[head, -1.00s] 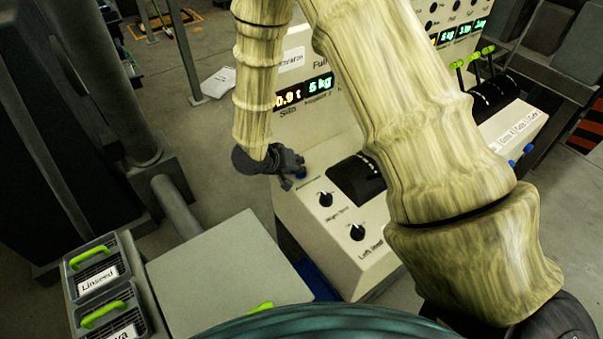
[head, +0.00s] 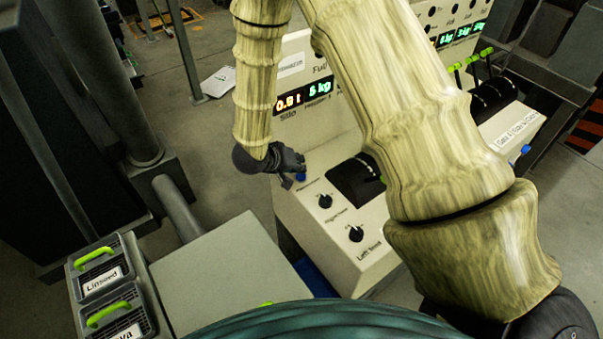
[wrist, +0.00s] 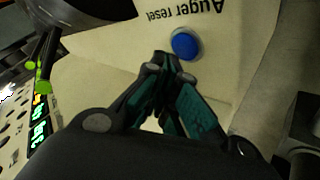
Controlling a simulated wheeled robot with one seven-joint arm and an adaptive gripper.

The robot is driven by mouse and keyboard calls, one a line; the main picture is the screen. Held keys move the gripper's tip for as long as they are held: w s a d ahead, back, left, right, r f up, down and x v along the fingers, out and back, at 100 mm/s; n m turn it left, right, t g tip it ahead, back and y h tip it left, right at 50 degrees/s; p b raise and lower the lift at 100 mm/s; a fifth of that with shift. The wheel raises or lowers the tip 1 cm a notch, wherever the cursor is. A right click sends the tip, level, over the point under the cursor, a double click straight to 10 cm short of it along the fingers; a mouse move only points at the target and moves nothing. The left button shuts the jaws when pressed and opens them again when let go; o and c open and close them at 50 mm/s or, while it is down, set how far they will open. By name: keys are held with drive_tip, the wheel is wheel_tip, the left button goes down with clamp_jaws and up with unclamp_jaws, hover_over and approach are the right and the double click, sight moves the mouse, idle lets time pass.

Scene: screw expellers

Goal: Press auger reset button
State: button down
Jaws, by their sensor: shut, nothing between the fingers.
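The blue auger reset button (wrist: 186,44) sits on the cream console panel in the wrist view, beside the upside-down label "Auger reset" (wrist: 173,13). My gripper (wrist: 166,62) is shut and empty. Its fingertips are just short of the button in the wrist view, close to its lower left edge. I cannot tell whether they touch it. In the head view my gripper (head: 297,170) is over the console's left corner, at the button.
The console carries black knobs (head: 325,201), a dark lever block (head: 355,178) and lit displays (head: 289,101). A grey box top (head: 230,275) and crates labelled Linseed (head: 103,270) stand at lower left. A dark column (head: 105,90) rises at left.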

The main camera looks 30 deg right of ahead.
wheel_tip(320, 180, up, 5)
drive_tip(key=p, duration=0.5)
idle(0.4)
idle(0.8)
